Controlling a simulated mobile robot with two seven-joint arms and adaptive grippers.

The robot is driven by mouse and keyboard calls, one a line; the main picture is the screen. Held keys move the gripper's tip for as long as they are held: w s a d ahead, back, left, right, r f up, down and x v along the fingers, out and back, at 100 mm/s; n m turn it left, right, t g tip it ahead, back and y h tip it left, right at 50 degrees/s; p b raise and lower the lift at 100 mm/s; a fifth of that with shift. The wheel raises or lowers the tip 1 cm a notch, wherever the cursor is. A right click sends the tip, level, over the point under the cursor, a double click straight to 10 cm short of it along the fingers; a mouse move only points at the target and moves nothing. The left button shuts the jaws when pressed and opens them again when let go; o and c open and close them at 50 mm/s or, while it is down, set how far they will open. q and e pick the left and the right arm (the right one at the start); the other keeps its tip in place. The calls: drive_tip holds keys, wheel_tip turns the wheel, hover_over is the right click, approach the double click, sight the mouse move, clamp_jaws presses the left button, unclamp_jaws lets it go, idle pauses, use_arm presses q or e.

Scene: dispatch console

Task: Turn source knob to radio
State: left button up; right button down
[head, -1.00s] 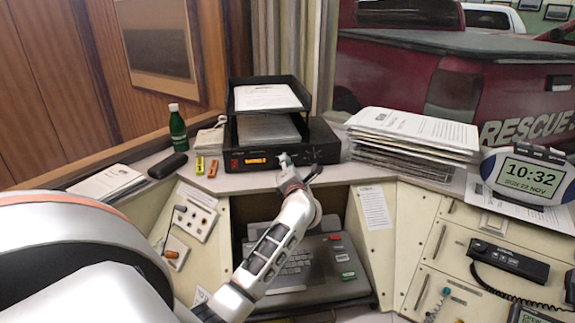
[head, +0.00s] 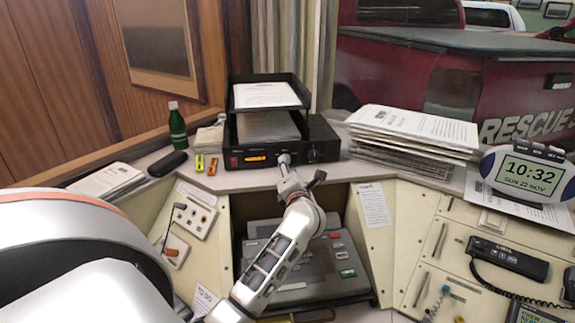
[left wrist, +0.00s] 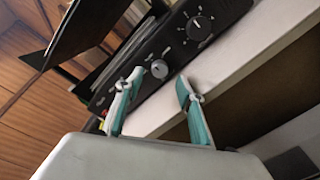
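A black radio-like unit (head: 325,137) with an orange lit display (head: 256,157) sits at the back of the desk. In the left wrist view its front panel carries a silver knob (left wrist: 159,68) and a larger dark knob (left wrist: 199,27) ringed with marks. The lettering is too small to read, so I cannot tell which is the source knob. My left gripper (left wrist: 159,82) is open, with the silver knob just beyond and between its fingertips; contact is not clear. In the head view the left gripper (head: 284,160) covers part of the panel. My right gripper is not in view.
A paper tray (head: 267,78) stands on the unit. A paper stack (head: 415,128) is to its right, with a clock (head: 527,172) farther right. A green bottle (head: 177,128) and glasses case (head: 167,164) are left. A grey keyboard machine (head: 335,262) sits in the recess below.

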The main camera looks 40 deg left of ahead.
use_arm(q)
drive_tip(key=v, duration=0.3)
drive_tip(key=shift+s+d, duration=0.25)
idle(0.5)
